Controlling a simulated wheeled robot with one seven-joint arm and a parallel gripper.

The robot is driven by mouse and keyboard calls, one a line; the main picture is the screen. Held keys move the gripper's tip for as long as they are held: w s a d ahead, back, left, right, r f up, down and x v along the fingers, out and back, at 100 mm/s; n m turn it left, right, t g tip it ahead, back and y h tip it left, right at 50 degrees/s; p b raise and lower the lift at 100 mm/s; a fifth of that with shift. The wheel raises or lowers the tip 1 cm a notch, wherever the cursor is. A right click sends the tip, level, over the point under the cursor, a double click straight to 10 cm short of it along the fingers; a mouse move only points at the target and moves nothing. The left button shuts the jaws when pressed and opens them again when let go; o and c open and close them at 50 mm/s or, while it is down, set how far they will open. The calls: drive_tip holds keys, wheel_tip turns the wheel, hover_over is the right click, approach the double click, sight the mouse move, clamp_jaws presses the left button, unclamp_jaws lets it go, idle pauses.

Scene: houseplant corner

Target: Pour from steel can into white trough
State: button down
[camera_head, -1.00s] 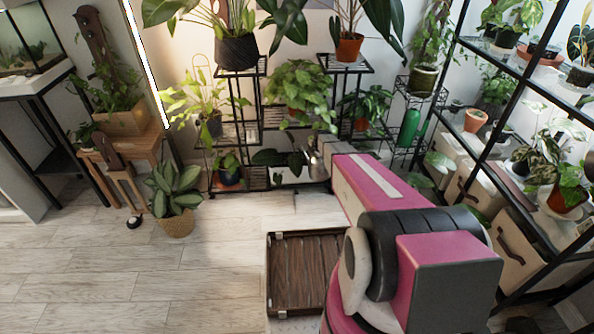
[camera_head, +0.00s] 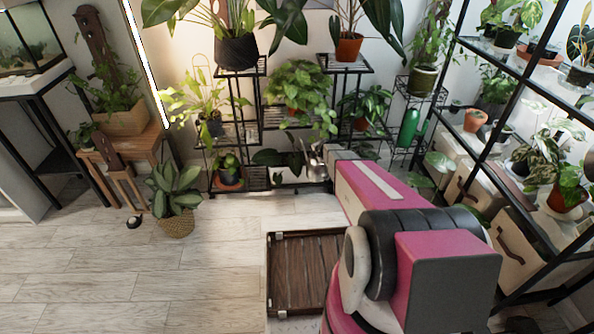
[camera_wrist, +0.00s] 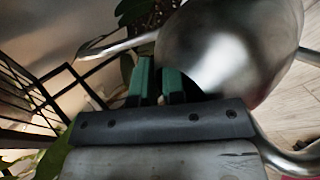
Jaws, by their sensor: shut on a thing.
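The steel can (camera_wrist: 235,45) is a shiny rounded metal vessel filling the upper right of the wrist view. It looks tilted, and a thin spout runs out to the left. My gripper (camera_wrist: 158,82), with green finger pads, is shut on the can, though the exact grip point is partly hidden. In the head view a small grey part of the can (camera_head: 314,158) shows at the far end of my arm, in front of the plant stand. What is poured, if anything, is not visible.
A black plant stand (camera_head: 240,132) with several pots stands beyond my gripper. A glass-shelved rack (camera_head: 480,135) with plants and boxes is at the right. A wooden slatted mat (camera_head: 305,270) lies beside my arm.

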drive_tip(key=shift+s+d+r, duration=0.4)
drive_tip(key=shift+s+r, duration=0.1)
drive_tip(key=shift+s, duration=0.2)
drive_tip(key=shift+s+d+r, duration=0.35)
drive_tip(key=shift+s+r, duration=0.15)
drive_tip(key=shift+s, duration=0.25)
drive_tip(key=shift+s+d+r, duration=0.4)
drive_tip(key=shift+s+r, duration=0.1)
drive_tip(key=shift+s, duration=0.2)
